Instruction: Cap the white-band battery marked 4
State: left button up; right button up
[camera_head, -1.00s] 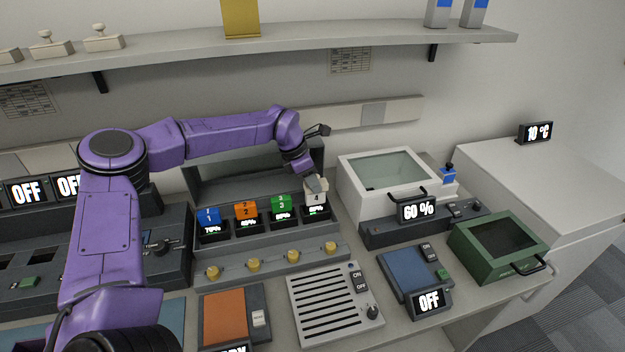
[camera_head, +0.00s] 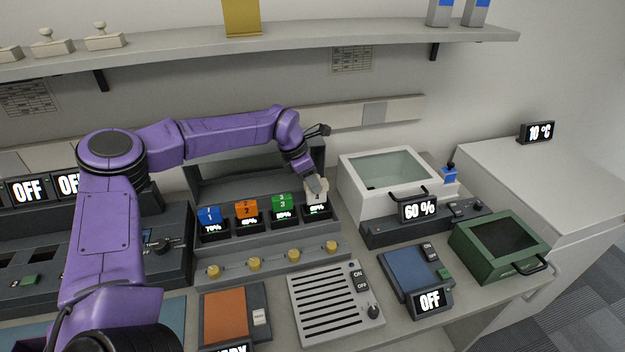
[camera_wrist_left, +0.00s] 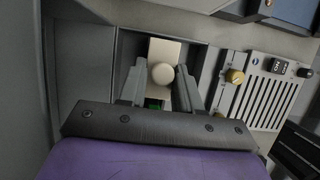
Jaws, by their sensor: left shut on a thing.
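The white-band battery marked 4 (camera_head: 317,197) stands in the rightmost bay of the grey charger rack (camera_head: 270,255). My left gripper (camera_head: 315,184) comes down on it from above and is shut on it. In the left wrist view the pale battery top (camera_wrist_left: 164,50) with a round knob lies between the two fingers (camera_wrist_left: 160,88). Blue battery 1 (camera_head: 209,216), orange battery 2 (camera_head: 246,209) and green battery 3 (camera_head: 282,203) stand in the other bays to the left. My right gripper is not in view.
A white lidded box (camera_head: 385,175) with a 60 % display stands just right of the rack. A vented panel (camera_head: 335,305), an orange pad (camera_head: 225,318), a blue pad device (camera_head: 411,272) and a green box (camera_head: 497,246) lie in front and to the right. A shelf (camera_head: 280,45) runs above.

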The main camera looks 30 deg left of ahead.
pick_arm(q)
jog(key=shift+f+b, duration=0.85)
jog(key=shift+f, duration=0.15)
dwell(1.2)
jog(key=o, duration=1.6)
jog(key=shift+c, duration=0.2)
jog(key=shift+r+p, duration=2.55)
jog(key=shift+r, duration=1.05)
